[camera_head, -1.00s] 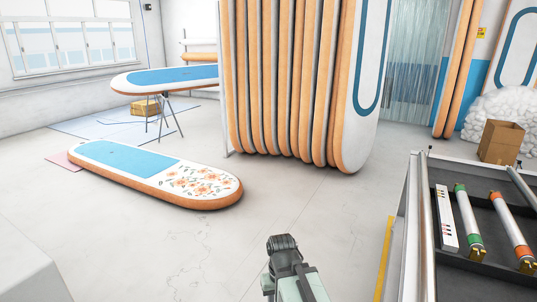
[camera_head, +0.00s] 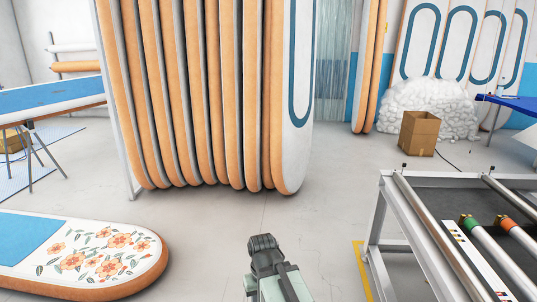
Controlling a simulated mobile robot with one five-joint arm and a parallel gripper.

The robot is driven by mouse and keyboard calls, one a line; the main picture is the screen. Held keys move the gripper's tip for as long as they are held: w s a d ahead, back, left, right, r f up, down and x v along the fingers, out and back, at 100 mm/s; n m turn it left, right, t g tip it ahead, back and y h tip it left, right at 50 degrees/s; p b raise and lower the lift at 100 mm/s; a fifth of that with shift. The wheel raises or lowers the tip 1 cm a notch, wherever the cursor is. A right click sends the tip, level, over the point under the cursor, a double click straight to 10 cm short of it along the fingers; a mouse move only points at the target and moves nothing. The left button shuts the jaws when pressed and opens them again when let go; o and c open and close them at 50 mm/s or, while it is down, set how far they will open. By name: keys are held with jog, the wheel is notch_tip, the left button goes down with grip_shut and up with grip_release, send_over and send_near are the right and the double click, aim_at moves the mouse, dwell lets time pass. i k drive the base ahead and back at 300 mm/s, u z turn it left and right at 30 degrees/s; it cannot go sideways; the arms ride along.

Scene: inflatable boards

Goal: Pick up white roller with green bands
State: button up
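The white roller with green bands (camera_head: 492,249) lies in a dark tray on the metal-framed cart (camera_head: 384,215) at the lower right. Its far end with a green band and brass-coloured tip shows; its near end is cut off by the picture edge. A white roller with orange bands (camera_head: 520,239) lies to its right. A white strip with markings (camera_head: 474,258) lies to its left. Part of my arm with a dark end (camera_head: 264,252) shows at the bottom centre, left of the cart and apart from the rollers. Its fingers cannot be made out.
A floral inflatable board (camera_head: 105,250) lies on the floor at the lower left. A row of upright boards (camera_head: 205,100) stands at the centre back. A cardboard box (camera_head: 419,133) and a white pile (camera_head: 440,100) are behind the cart. Floor between boards and cart is clear.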

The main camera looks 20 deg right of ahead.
aim_at(528, 290)
jog(key=z, duration=0.7)
jog(key=i, duration=1.4)
jog(key=z, duration=0.5)
jog(key=k, duration=0.85)
jog(key=z, duration=0.15)
jog(key=i, duration=0.85)
jog(key=z, duration=0.05)
